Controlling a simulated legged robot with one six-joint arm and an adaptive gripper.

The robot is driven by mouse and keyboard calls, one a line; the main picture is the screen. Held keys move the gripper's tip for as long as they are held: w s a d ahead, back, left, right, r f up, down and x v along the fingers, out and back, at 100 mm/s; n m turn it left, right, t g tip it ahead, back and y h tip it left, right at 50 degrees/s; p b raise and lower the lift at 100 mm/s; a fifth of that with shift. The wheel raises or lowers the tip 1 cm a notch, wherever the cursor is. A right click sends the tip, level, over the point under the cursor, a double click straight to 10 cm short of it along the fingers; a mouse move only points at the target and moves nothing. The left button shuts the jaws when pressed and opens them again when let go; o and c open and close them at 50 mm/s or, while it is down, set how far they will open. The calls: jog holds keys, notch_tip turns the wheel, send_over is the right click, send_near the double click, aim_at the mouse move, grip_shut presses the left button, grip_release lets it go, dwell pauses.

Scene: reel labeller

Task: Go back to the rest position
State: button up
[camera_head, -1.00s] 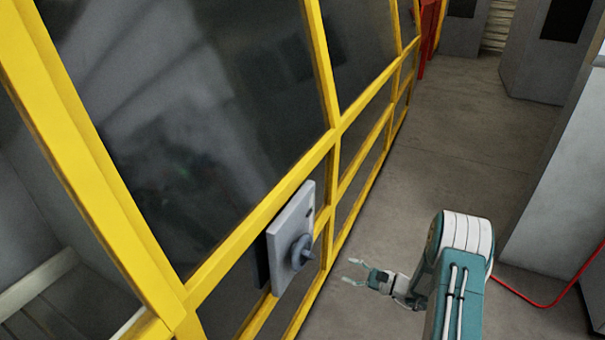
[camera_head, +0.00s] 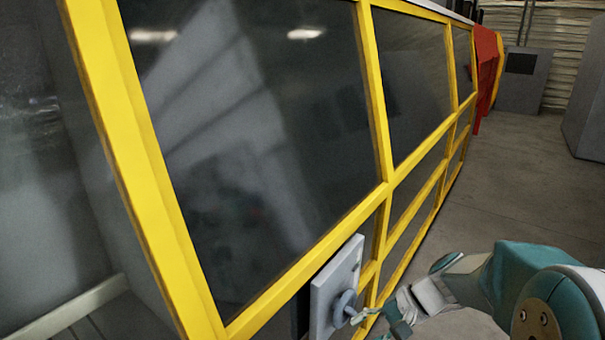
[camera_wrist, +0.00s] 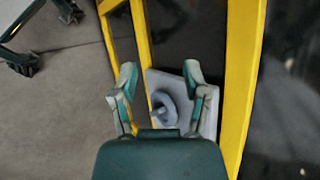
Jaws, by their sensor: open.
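My gripper (camera_head: 370,320) is low in the head view, beside a grey panel (camera_head: 340,272) with a round grey knob (camera_head: 343,306) mounted on the yellow frame. In the wrist view my gripper (camera_wrist: 158,80) shows two teal and grey fingers spread apart with nothing held between them. The grey panel (camera_wrist: 205,125) and the knob (camera_wrist: 165,108) lie beyond the fingers, the knob showing in the gap between them. I cannot tell whether a finger touches the knob. My teal and white arm reaches in from the lower right of the head view.
A yellow-framed enclosure (camera_head: 385,183) with dark glass panes (camera_head: 260,150) runs along the left. A red part (camera_head: 487,65) and grey cabinets (camera_head: 523,80) stand at the back. The concrete floor (camera_head: 520,180) on the right is clear.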

jog(key=s+d+r+n+t+h, duration=0.1)
jog(key=s+r+n+t+h, duration=0.1)
jog(key=s, duration=0.5)
jog(key=s+d+r+n+t+h, duration=0.2)
jog(key=s+r+n+t+h, duration=0.1)
jog(key=s+r+h, duration=0.4)
jog(key=shift+s+r+n, duration=0.15)
jog(key=shift+s+n, duration=0.5)
jog(key=shift+n, duration=0.05)
